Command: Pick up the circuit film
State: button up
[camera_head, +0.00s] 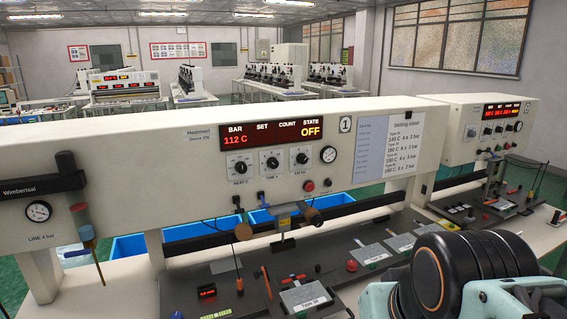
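I cannot tell for certain which thing is the circuit film. Several thin grey pieces lie on the dark work plate (228,296) under the machine's front. One grey piece marked "Type" (304,297) lies nearest, with a small red and dark part at its far edge. Another grey piece (370,253) and further ones (402,242) lie to its right. A pale flat piece (226,264) lies at the left of the plate. My gripper is not in view; a thick black and teal part of my arm fills the lower right and hides part of the plate.
A cream machine housing (200,170) with a display reading 112 C and OFF spans the view. A brown-knobbed press head (284,222) hangs over the plate. Blue bins (128,249) stand behind. A second machine (480,115) stands at right.

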aim_at(298, 299)
jog(key=i+j+u, duration=0.1)
jog(key=j+u, duration=0.15)
jog(key=j, duration=0.25)
jog(key=z, duration=1.55)
jog(key=j+u, duration=0.1)
jog(key=u, duration=0.6)
jog(key=j+u, duration=0.15)
jog(key=u, duration=0.2)
